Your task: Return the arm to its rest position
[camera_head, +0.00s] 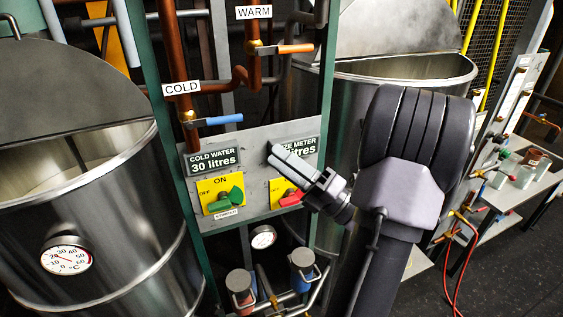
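My arm rises from the bottom centre right, and its dark bulky links cover part of the right-hand tank. My gripper (276,155) points up and left in front of the grey control panel (250,146). It overlaps the left part of the "…ZE METER … litres" sign (304,147). Its light grey fingers show nearly edge-on, so the gap between them cannot be told. I see nothing held in it. A red switch handle (290,198) on a yellow plate lies just below the gripper; whether they touch cannot be told.
A green switch handle (224,198) sits left on the panel. Above are a blue-handled valve (222,119) and an orange-handled valve (294,48). Steel tanks stand at left (120,230) and right (425,70). A bench (507,193) with glassware stands far right, beside dark open floor (510,275).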

